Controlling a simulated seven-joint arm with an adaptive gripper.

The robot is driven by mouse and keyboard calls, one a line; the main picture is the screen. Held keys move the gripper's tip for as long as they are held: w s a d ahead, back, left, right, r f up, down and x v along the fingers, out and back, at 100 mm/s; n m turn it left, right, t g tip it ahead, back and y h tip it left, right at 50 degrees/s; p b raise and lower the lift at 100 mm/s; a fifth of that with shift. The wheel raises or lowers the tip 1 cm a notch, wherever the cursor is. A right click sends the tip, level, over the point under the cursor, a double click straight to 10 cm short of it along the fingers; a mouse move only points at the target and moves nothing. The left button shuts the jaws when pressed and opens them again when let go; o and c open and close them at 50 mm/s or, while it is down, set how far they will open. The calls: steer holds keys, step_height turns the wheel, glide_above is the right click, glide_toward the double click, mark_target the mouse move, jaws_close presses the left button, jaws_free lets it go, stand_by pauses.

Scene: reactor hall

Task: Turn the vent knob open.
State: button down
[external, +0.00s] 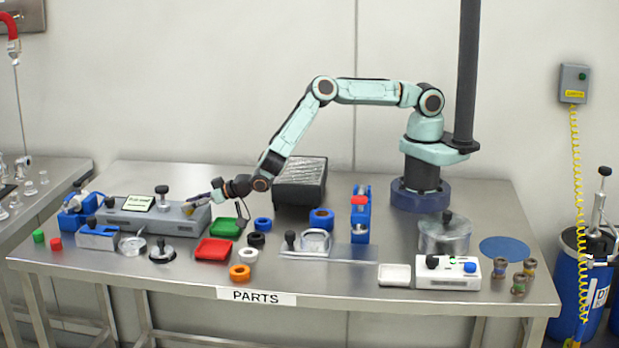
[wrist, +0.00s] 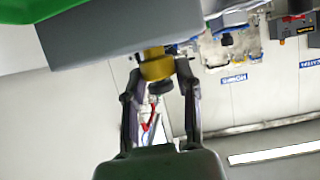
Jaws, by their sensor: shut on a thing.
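The grey box (external: 178,219) with a green-edged label stands at the back left of the table. It also fills the upper left of the wrist view (wrist: 120,30). A yellow knob (wrist: 156,66), which looks like the vent knob, sticks out of the box's side. My gripper (external: 196,202) is at the right end of the box. In the wrist view my gripper (wrist: 158,70) has one finger on each side of the yellow knob and is shut on it. The knob's turn angle cannot be told. In the external view my gripper mostly hides the knob.
A black knob (external: 162,190) stands up on the box's top. A green tray (external: 225,228), a red tray (external: 214,251) and a blue ring (external: 263,224) lie close to my gripper. A dark ribbed block (external: 301,182) stands behind.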

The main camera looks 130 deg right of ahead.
steer(key=c, duration=0.8)
jaws_free()
steer(key=v, duration=1.2)
